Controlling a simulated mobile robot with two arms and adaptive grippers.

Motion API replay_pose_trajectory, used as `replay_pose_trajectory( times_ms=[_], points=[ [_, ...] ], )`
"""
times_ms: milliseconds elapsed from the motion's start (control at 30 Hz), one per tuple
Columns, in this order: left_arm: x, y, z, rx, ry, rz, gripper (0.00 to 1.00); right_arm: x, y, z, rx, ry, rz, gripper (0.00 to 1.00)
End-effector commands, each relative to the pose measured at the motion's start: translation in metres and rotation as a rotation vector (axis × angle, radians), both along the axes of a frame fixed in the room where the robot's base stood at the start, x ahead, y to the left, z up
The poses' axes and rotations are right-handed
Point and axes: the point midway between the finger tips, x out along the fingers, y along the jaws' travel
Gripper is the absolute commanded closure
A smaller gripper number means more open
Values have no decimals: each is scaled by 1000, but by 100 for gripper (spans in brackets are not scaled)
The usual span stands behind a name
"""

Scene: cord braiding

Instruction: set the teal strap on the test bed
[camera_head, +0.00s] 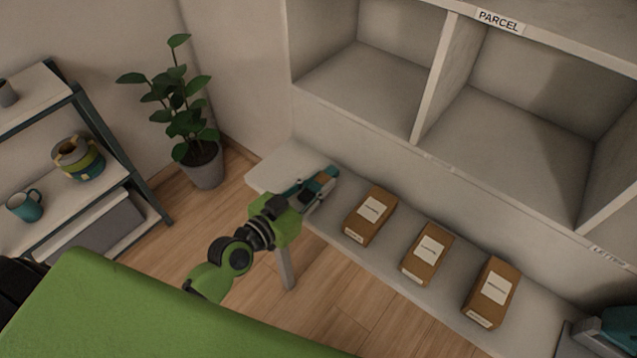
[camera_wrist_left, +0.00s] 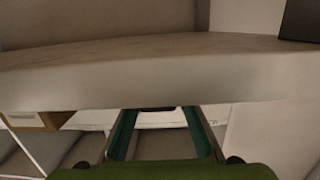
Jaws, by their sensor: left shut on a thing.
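My left gripper (camera_head: 318,184) reaches in over the left end of the pale ledge. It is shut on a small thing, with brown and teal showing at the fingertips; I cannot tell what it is. In the left wrist view its teal fingers (camera_wrist_left: 160,135) stand apart, with a dark strip across between their tips. I cannot make out a separate teal strap or a test bed in either view. My right gripper is not in view.
Brown labelled boxes stand on the ledge (camera_head: 385,262): one left (camera_head: 369,215), one middle (camera_head: 427,254), one right (camera_head: 492,292). Open compartments (camera_head: 520,125) marked PARCEL rise behind. A teal and grey object (camera_head: 600,335) is at bottom right. A plant (camera_head: 190,120) and rack (camera_head: 95,205) stand left.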

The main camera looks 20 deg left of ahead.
Motion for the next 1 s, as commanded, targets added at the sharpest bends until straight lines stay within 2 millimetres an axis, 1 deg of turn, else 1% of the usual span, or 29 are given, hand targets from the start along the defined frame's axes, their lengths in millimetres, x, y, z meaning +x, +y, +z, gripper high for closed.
replay_pose_trajectory(
  times_ms=[100,200,233,267,300,600,700,767,867,1000],
  points=[
    [0,0,0,0,-1,0,100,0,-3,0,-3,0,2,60],
    [0,0,-3,1,-1,0,100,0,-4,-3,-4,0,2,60],
    [0,0,-3,1,0,0,73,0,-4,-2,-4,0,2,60],
    [0,0,-2,1,0,0,66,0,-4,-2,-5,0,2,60],
    [0,0,-2,0,0,0,62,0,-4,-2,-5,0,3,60],
    [0,0,-1,0,0,0,62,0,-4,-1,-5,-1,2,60],
    [-1,0,3,-1,-1,0,62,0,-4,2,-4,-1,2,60],
    [-7,3,1,3,1,0,62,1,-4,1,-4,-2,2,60],
    [-22,8,3,3,3,-1,62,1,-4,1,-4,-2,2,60],
    [-49,18,6,4,4,-2,62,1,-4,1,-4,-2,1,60]
  ],
)
